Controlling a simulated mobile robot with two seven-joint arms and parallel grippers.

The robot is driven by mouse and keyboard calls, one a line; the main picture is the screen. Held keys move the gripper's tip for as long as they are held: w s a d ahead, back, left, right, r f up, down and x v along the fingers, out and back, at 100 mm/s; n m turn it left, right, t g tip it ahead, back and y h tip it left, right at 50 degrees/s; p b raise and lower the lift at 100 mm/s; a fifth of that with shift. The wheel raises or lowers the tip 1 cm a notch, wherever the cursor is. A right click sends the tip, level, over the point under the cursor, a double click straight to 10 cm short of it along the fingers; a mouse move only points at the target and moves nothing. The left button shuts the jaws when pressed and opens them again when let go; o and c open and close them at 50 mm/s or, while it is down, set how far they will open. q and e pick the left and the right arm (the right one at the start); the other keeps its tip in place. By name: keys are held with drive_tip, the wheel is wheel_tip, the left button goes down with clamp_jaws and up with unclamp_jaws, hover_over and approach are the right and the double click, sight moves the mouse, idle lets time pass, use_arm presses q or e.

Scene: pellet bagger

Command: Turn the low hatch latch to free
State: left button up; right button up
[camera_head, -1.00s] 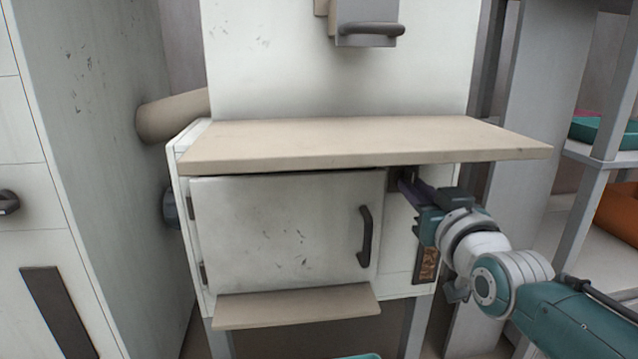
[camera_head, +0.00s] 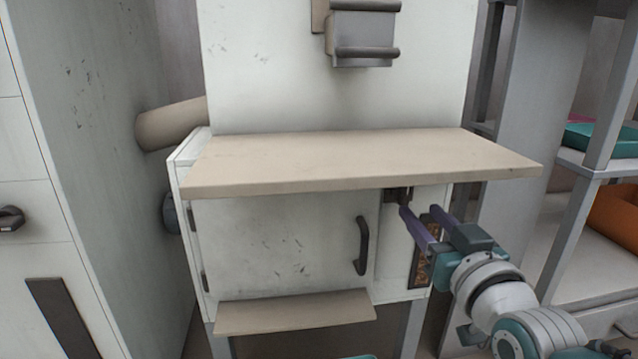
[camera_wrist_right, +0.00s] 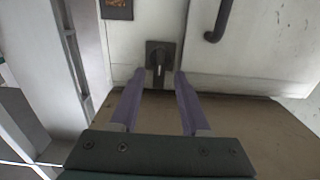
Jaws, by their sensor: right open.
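The low hatch (camera_head: 285,245) is a pale, scuffed door with a dark bar handle (camera_head: 363,246), and it looks closed. Its latch (camera_head: 392,195) is a small dark piece just right of the door, partly hidden under the shelf edge. In the right wrist view the latch (camera_wrist_right: 160,52) is a dark plate with a stubby part; I cannot tell how far it is turned. My right gripper (camera_head: 421,212) is open and empty, its purple fingers pointing at the latch. In the wrist view its fingertips (camera_wrist_right: 157,76) lie either side of the latch's line, apparently short of it.
A beige shelf (camera_head: 360,160) juts out right above the latch and hatch. A smaller ledge (camera_head: 295,312) sticks out below the door. A grey rack (camera_head: 575,230) with trays stands at the right.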

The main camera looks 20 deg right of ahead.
use_arm(q)
wheel_tip(320, 180, up, 2)
drive_tip(key=shift+a+r+p, duration=0.1)
drive_tip(key=shift+r+p, duration=0.1)
drive_tip(key=shift+p, duration=0.5)
use_arm(e)
drive_tip(key=v, duration=0.4)
drive_tip(key=shift+s, duration=0.35)
drive_tip(key=shift+a, duration=0.1)
